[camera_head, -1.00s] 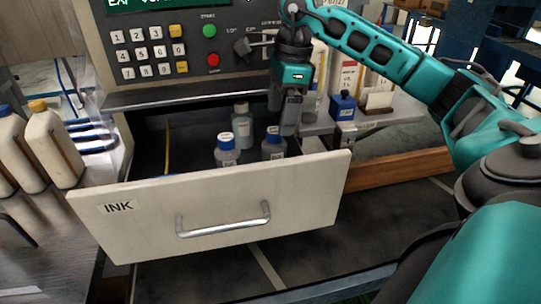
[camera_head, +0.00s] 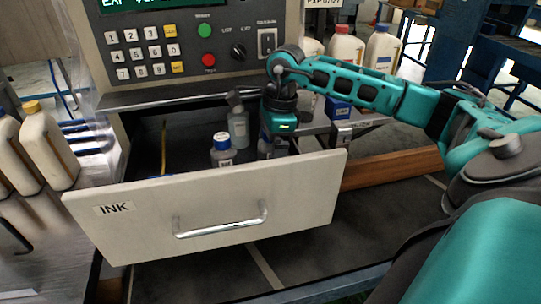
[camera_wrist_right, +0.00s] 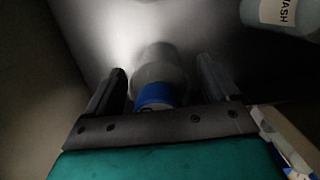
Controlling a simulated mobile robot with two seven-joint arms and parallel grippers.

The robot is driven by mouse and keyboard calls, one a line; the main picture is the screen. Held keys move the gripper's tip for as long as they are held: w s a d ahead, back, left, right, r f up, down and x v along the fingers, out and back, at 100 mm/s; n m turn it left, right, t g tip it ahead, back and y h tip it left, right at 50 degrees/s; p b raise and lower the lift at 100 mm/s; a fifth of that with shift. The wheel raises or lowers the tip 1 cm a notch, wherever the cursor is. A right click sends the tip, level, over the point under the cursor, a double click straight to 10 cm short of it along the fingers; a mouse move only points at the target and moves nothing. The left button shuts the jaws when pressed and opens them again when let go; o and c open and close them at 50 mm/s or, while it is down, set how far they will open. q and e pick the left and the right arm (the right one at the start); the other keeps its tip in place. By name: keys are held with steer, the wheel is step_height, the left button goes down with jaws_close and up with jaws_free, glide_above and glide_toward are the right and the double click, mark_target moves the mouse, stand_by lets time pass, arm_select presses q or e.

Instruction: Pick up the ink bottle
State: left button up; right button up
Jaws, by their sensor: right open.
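The drawer labelled INK (camera_head: 205,210) is open in the head view. Inside it stand a bottle with a blue cap (camera_head: 223,153), a grey bottle with a grey cap (camera_head: 238,128) and another blue-capped bottle (camera_head: 266,150), mostly hidden by my right gripper (camera_head: 277,142). My right gripper points down into the drawer. In the right wrist view its open fingers (camera_wrist_right: 161,70) stand on both sides of a blue-capped bottle (camera_wrist_right: 158,72), with gaps at each side. I cannot read this bottle's label. My left gripper is not in view.
The control panel (camera_head: 185,45) stands behind the drawer. White jugs (camera_head: 45,148) stand at the left, and more containers (camera_head: 345,47) at the back right. The drawer's front wall is close to my right gripper. A bottle labelled "ASH" (camera_wrist_right: 281,16) shows at the wrist view's upper right.

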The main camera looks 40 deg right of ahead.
steer(key=c, duration=1.3)
steer(key=shift+o, duration=0.2)
steer(key=shift+r, duration=0.2)
steer(key=shift+w+r, duration=0.1)
steer(key=shift+r, duration=0.5)
step_height(320, 180, up, 19)
steer(key=p, duration=0.2)
steer(key=shift+f+p, duration=0.2)
steer(key=shift+p, duration=0.1)
